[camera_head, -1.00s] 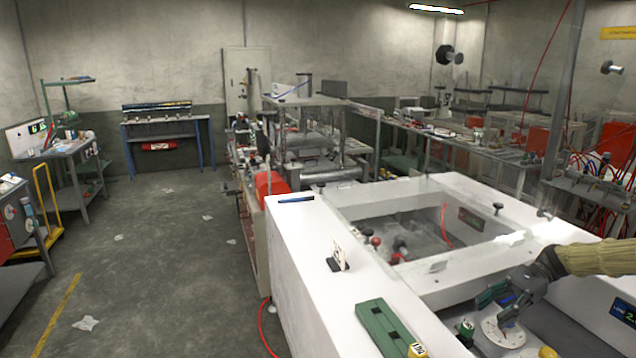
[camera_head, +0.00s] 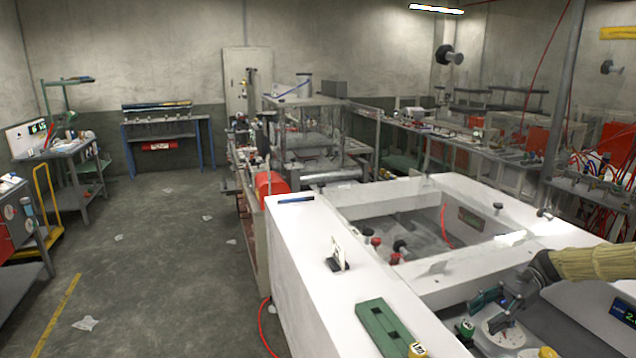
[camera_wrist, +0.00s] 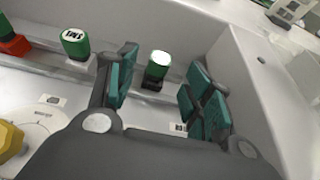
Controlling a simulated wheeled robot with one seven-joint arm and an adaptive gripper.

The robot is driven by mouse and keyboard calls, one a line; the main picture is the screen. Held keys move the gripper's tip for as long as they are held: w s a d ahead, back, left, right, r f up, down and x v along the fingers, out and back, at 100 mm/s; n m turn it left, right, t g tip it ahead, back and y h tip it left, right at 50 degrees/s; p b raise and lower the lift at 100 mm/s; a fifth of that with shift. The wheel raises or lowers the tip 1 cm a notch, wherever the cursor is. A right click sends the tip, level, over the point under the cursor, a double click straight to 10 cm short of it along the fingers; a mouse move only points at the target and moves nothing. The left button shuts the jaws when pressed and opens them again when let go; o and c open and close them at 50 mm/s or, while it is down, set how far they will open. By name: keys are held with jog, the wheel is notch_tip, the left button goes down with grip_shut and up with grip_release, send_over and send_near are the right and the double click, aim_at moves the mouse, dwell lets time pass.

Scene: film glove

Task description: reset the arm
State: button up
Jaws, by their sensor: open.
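My gripper (camera_head: 493,309) is at the lower right of the head view, above the white round dial (camera_head: 505,338) on the white machine. Its teal fingers are spread apart with nothing held between them. In the wrist view my gripper (camera_wrist: 162,85) also shows open. My arm, in a tan sleeve, enters from the right edge.
The white machine (camera_head: 300,250) has a raised frame around an open well behind my gripper. A green block (camera_head: 385,328) lies on its front ledge. Another green knob (camera_wrist: 75,42) and a yellow knob (camera_wrist: 10,140) stand near the gripper. Open floor (camera_head: 150,260) lies left.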

aim_at(471, 324)
jog(key=x, duration=0.5)
jog(key=shift+s+a, duration=0.1)
jog(key=shift+s, duration=0.05)
notch_tip(471, 324, up, 3)
jog(key=shift+a+r+p, duration=0.1)
jog(key=shift+a+p, duration=0.05)
jog(key=shift+p, duration=0.45)
jog(key=shift+f+b, duration=0.3)
jog(key=shift+b, duration=0.25)
jog(key=shift+r, duration=0.1)
jog(key=shift+r, duration=0.1)
